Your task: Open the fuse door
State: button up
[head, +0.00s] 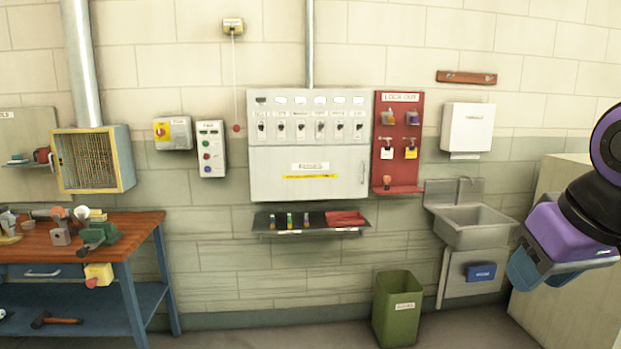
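The fuse door (310,173) is the wide lower panel of the grey wall cabinet (310,100). It looks closed and flush. It carries a white label and a yellow strip, and a thin upright handle (363,172) sits near its right edge. My gripper (540,262), purple and blue, is at the right edge of the head view, far to the right of the door and not touching it. I cannot make out its fingers clearly or see whether they are open.
A black shelf (290,231) with small coloured items and a red cloth juts out below the door. A red lockout board (398,130) hangs just right of the cabinet. A sink (475,225), a green bin (397,310) and a workbench (90,235) stand around. The floor before the cabinet looks clear.

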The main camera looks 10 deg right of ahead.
aim_at(320, 172)
jog(key=i+j, duration=0.1)
jog(key=i, duration=0.55)
jog(key=i+j, duration=0.1)
jog(key=i, duration=0.5)
jog(key=i+j, duration=0.1)
jog(key=i, duration=1.15)
jog(key=j+z, duration=0.05)
